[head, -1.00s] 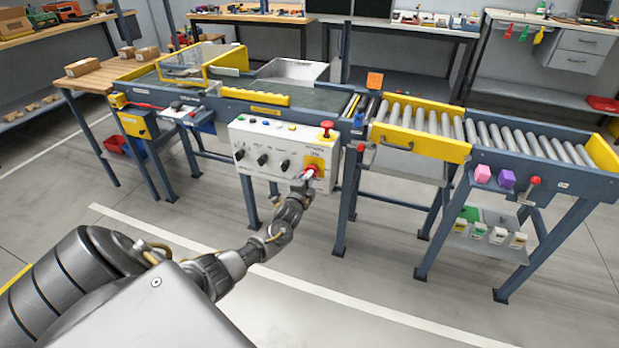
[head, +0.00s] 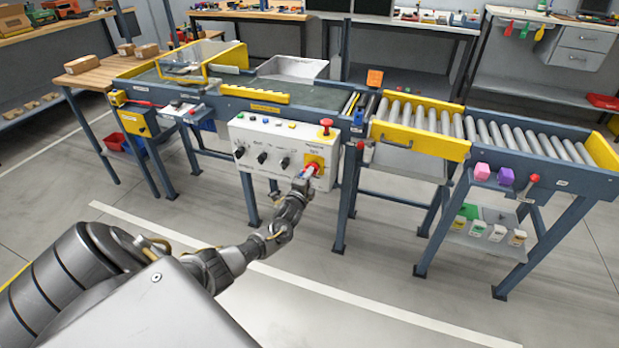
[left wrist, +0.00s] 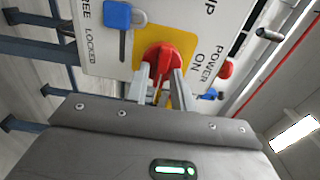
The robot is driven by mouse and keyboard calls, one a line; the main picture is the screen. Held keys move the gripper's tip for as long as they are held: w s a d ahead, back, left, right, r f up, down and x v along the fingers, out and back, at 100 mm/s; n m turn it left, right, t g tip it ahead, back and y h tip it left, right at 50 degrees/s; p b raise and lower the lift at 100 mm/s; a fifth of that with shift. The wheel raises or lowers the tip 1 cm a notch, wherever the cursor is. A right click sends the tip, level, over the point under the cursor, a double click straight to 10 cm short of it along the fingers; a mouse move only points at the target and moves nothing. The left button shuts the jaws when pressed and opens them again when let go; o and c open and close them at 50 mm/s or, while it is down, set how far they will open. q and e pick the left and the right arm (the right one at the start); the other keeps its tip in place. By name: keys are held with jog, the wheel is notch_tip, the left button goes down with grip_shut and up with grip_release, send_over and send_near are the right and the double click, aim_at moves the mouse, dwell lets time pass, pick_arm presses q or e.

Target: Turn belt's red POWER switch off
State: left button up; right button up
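The red POWER switch (head: 311,169) sits on a yellow plate at the lower right of the white control box (head: 252,160) under the belt. In the left wrist view the red switch (left wrist: 163,58) stands before its yellow plate, with POWER and ON lettered beside it. My left gripper (head: 304,182) is at the switch, and in the wrist view its two fingers (left wrist: 161,80) lie on either side of the red handle, which fills the gap at their tips. The fingers hide part of the handle. My right gripper is not in view.
A red mushroom button (head: 326,124) stands on the box top near its right end. A blue part (left wrist: 118,15) is on the panel close to the switch in the wrist view. The roller conveyor (head: 420,120) extends right. Open floor lies in front of the box.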

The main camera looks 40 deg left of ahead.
pick_arm(q)
jog(key=shift+o, duration=0.7)
